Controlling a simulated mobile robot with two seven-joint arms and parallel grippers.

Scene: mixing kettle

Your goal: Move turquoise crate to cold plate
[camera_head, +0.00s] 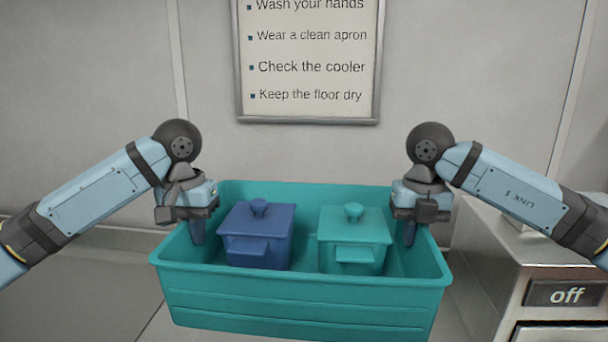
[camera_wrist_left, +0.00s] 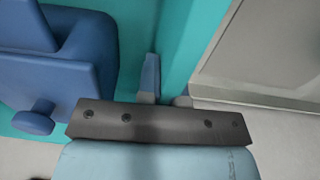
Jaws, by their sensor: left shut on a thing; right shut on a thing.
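The turquoise crate (camera_head: 300,300) is in the middle of the head view, roughly level. It holds a blue lidded pot (camera_head: 256,238) on the left and a turquoise lidded pot (camera_head: 354,240) on the right. My left gripper (camera_head: 192,230) is shut on the crate's left wall, with one finger inside. The left wrist view shows the crate wall (camera_wrist_left: 178,50) between its fingers and the blue pot (camera_wrist_left: 60,65) beside it. My right gripper (camera_head: 414,230) is shut on the crate's right wall. I cannot identify the cold plate.
A metal cabinet (camera_head: 550,262) with a display reading "off" (camera_head: 566,294) stands close at the crate's right. A wall with a notice board (camera_head: 308,60) is behind. Pale floor (camera_head: 110,290) shows at the lower left. No support under the crate is visible.

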